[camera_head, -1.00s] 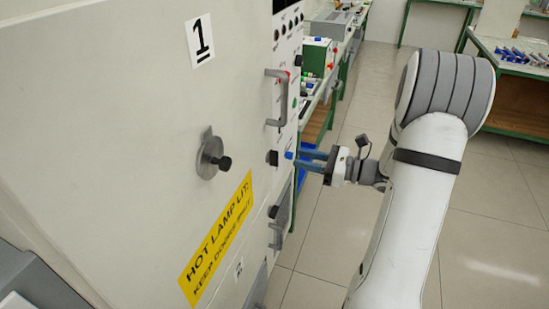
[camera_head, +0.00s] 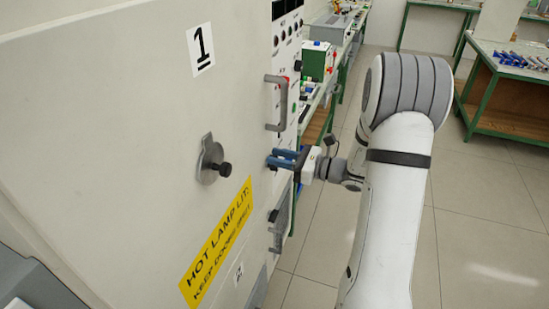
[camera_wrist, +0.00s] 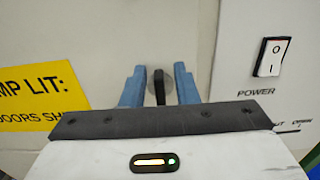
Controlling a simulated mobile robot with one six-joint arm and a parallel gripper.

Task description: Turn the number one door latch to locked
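The number one door latch (camera_head: 211,160) is a round grey metal plate with a small tab pointing up and a black knob at its right. It is on the pale cabinet door below the "1" label (camera_head: 202,48). My gripper (camera_head: 271,159) is to the right of the latch in the head view, its two blue fingers pointing at the cabinet, with a gap to the latch. In the wrist view the black latch knob (camera_wrist: 158,86) shows between the two open, empty fingers (camera_wrist: 158,88). The fingers hide part of the door around it.
A yellow hot-lamp warning sign (camera_head: 217,243) is below the latch. A grey handle (camera_head: 281,104) projects from the cabinet above my gripper. A power switch (camera_wrist: 271,56) is right of the fingers. Benches stand behind; the floor at right is free.

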